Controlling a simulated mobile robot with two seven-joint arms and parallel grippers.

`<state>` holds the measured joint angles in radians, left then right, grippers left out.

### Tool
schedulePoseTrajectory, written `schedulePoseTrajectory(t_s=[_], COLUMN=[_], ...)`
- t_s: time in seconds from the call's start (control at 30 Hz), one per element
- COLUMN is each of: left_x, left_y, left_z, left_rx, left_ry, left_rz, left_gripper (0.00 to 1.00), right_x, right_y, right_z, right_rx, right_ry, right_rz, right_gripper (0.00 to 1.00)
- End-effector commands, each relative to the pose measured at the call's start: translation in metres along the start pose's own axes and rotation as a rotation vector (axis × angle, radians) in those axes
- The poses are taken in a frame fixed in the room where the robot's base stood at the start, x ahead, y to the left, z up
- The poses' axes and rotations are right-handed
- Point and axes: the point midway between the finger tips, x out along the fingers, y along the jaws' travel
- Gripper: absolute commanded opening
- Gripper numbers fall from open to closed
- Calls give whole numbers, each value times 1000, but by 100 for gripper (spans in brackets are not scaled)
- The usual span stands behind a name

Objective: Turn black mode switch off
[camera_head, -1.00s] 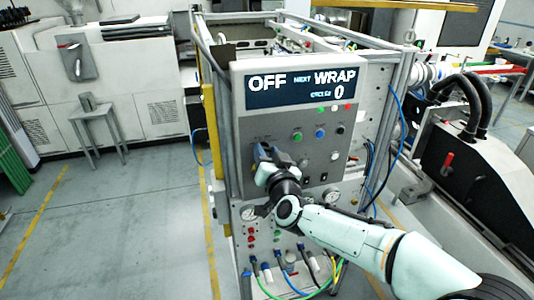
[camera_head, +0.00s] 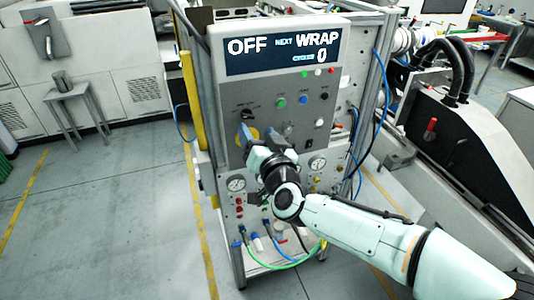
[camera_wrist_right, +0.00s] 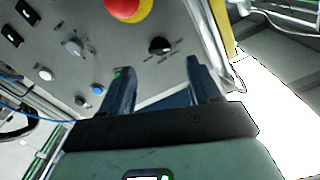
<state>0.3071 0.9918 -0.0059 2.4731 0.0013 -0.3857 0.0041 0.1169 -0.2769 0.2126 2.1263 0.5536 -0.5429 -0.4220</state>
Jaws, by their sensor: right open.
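The black mode switch (camera_head: 247,115) is a small round knob on the upper left of the grey control panel (camera_head: 229,92), under the display. It also shows in the right wrist view as a black knob (camera_wrist_right: 160,45) with a pale pointer mark and small labels. My right gripper (camera_head: 246,133) is just below the switch in the head view. In the right wrist view its open, empty fingers (camera_wrist_right: 160,66) stand on either side of the line to the knob, apparently apart from it. The display (camera_head: 283,52) reads OFF, NEXT WRAP, cycles 0. My left gripper is out of view.
A red emergency stop (camera_wrist_right: 128,7) on a yellow base is close to the knob in the right wrist view. A silver knob (camera_wrist_right: 73,47) and several coloured buttons are near. Gauges (camera_head: 237,184) and hoses are lower down. Open floor (camera_head: 110,210) lies left.

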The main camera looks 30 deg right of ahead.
Motion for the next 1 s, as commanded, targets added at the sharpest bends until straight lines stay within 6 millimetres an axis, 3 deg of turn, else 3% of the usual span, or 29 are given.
schedulePoseTrajectory(t_s=[0.03, 0.2, 0.4, 1.0], left_x=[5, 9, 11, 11], left_y=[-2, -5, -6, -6], left_z=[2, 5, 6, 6], left_rx=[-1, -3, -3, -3], left_ry=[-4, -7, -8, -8], left_rz=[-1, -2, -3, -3], left_gripper=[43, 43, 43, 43], right_x=[-14, -47, -68, -71], right_y=[1, 1, 0, 0], right_z=[0, 1, 0, 0], right_rx=[-1, -2, -1, 0], right_ry=[3, 1, 1, -1], right_rz=[0, 1, 0, 0], right_gripper=[62, 62, 62, 62])
